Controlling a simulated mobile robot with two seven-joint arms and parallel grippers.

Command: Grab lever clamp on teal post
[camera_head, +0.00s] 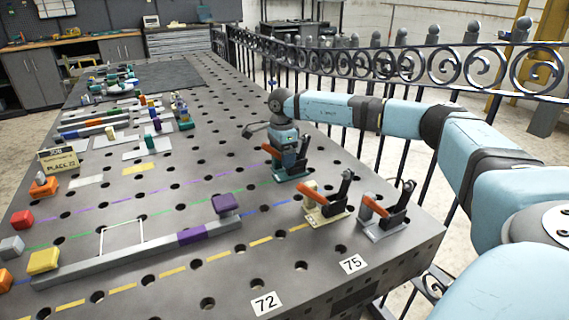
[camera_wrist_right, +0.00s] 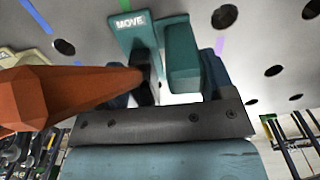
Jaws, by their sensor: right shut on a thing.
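The lever clamp on the teal post (camera_head: 292,172) stands upright on the perforated table, with an orange handle (camera_head: 271,151) sticking out to the left. In the right wrist view, the teal post (camera_wrist_right: 183,58) rises beside a teal plate marked MOVE (camera_wrist_right: 131,22), and the orange handle (camera_wrist_right: 70,97) crosses the left side. My right gripper (camera_head: 284,143) is down at the clamp from above. In the right wrist view the dark fingers of the right gripper (camera_wrist_right: 168,90) are on either side of the clamp's upper part, shut on it; the exact contact is partly hidden. My left gripper is not in view.
Two more orange-handled clamps stand near the table's right edge, one on a beige base (camera_head: 327,216) and one on a grey base (camera_head: 381,228). A long grey bar with a purple band (camera_head: 198,233) lies in front. A scroll-topped metal fence (camera_head: 400,65) runs behind the table.

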